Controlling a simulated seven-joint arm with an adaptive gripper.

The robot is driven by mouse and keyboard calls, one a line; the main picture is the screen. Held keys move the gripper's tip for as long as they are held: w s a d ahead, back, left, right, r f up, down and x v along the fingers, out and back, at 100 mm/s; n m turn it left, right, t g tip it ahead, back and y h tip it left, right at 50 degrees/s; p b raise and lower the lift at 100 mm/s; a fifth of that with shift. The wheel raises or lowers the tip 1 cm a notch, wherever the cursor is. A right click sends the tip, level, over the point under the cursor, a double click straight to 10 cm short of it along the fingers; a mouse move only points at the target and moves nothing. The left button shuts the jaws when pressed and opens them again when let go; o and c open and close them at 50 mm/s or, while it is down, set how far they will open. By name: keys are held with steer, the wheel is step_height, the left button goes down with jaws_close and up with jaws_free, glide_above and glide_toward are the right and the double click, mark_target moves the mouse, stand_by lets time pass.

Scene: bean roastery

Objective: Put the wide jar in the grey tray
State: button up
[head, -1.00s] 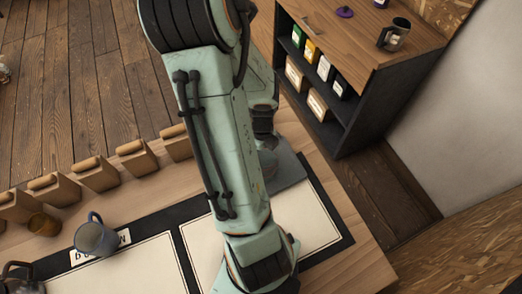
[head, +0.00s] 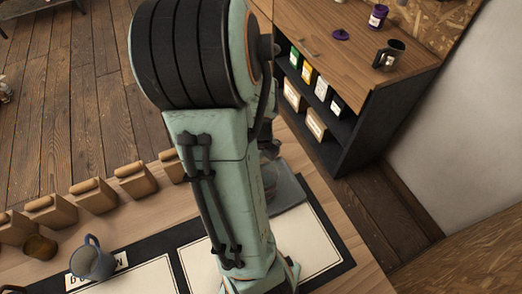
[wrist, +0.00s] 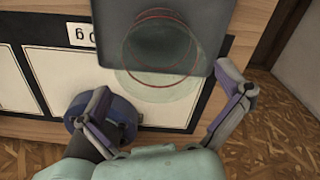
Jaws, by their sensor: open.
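The clear wide jar (wrist: 160,84), with thin red rings, shows in the wrist view between my fingers. In the picture it overlaps the near edge of the dark grey tray (wrist: 218,20); I cannot tell whether it stands in the tray or in front of it. The tray also shows in the head view (head: 288,188) on the bench, partly behind my arm. My gripper (wrist: 168,84) is open, its fingers apart on either side of the jar's lower part. A round blue thing (wrist: 122,108) lies partly hidden behind the left finger. In the head view my arm hides my gripper.
Cream panels (wrist: 66,75) in a black mat cover the bench. In the head view a blue-grey mug (head: 92,262), a brown cup (head: 40,247) and several wooden blocks (head: 93,195) stand on the left. A dark shelf unit (head: 385,115) stands behind the bench.

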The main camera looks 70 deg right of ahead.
step_height(320, 180, up, 7)
steer(key=shift+r, duration=0.15)
steer(key=w+a+r+n+y, duration=0.15)
steer(key=w+a+n, duration=0.25)
steer(key=a+n, duration=0.45)
steer(key=w+a+r+n, duration=0.2)
steer(key=w+a+n, duration=0.3)
steer(key=n, duration=0.7)
steer(key=s+a+n, duration=0.2)
steer(key=a+n, duration=0.4)
steer(key=n, duration=0.4)
steer(key=s+a+r+n, duration=0.1)
steer(key=s+a+n, duration=0.1)
steer(key=a+n, duration=0.4)
steer(key=n, duration=0.5)
steer(key=shift+s+r+h, duration=0.2)
steer(key=shift+s+h, duration=0.1)
steer(key=shift+h, duration=0.05)
